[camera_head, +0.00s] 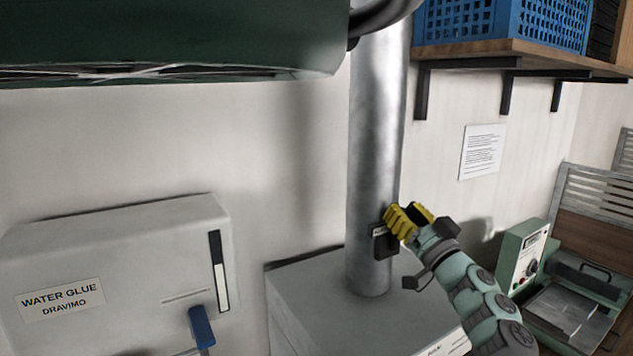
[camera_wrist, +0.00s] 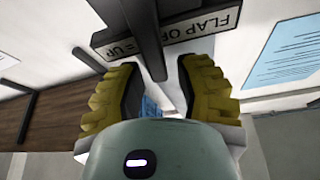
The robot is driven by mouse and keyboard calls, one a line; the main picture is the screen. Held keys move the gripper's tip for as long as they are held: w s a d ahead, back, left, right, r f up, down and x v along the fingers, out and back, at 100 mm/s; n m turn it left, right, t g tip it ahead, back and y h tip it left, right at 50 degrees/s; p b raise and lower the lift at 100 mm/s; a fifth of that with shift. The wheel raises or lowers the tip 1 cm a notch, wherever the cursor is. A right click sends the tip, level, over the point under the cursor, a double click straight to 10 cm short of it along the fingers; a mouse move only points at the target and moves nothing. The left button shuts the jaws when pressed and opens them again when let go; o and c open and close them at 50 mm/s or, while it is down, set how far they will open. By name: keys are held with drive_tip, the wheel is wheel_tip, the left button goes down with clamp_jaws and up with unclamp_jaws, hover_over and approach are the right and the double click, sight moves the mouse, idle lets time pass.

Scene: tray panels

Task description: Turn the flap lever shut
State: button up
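A grey metal pipe (camera_head: 376,150) stands upright on a pale box in the head view. A small dark fitting (camera_head: 383,242) sits on its lower right side. My gripper (camera_head: 408,216), with yellow fingers, is beside the pipe next to this fitting. In the wrist view a dark bar, which looks like the flap lever (camera_wrist: 148,40), crosses a plate (camera_wrist: 205,30) whose partly hidden text reads "FLAP OP… = UP". The bar's lower end lies between or just beyond my fingertips (camera_wrist: 158,75). The fingers stand apart, with a gap on both sides of the bar. I cannot tell whether either touches it.
The pale box (camera_head: 325,290) is under the pipe. A "WATER GLUE" dispenser (camera_head: 120,270) with a blue lever hangs at left. A dark green hood (camera_head: 170,40) overhangs the upper left. A shelf (camera_head: 510,52) with blue crates is upper right; a green machine (camera_head: 525,255) stands right.

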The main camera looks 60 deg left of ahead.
drive_tip(key=shift+o, duration=0.8)
